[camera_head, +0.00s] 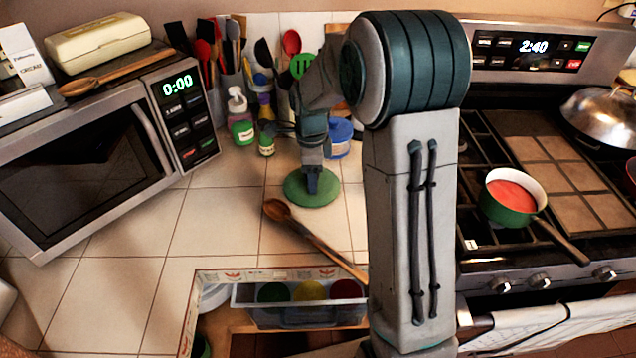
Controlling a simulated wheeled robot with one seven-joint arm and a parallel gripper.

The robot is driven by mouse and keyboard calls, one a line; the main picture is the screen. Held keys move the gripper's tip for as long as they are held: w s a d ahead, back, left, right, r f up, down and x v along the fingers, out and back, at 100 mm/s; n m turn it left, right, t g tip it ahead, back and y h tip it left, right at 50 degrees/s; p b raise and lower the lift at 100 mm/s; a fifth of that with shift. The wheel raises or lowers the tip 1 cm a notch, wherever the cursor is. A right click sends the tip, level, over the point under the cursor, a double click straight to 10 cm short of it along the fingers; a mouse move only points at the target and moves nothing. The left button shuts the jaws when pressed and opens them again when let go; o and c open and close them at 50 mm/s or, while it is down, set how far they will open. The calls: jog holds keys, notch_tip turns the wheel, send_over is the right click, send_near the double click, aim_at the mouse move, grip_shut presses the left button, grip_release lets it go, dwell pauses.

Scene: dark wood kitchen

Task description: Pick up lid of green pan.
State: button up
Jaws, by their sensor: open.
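The green pan (501,212) stands on the stove at right, with a white inner wall, red contents, no lid on it and its handle toward the lower right. A round green lid (298,193) lies flat on the tiled counter left of my arm. My gripper (313,188) points down over the middle of this lid, its fingertips at or just above the knob area. The gripper is open. The fingers cover the lid's centre, so I cannot tell whether they touch a knob.
A wooden spoon (318,243) lies just in front of the lid. Bottles (241,122) and utensil holders stand behind it. A microwave (95,155) is at left. An open drawer with a clear bin (262,317) is in front. Bare counter (215,215) lies left of the lid.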

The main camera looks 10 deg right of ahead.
jog(key=c, duration=1.1)
jog(key=shift+r, duration=0.1)
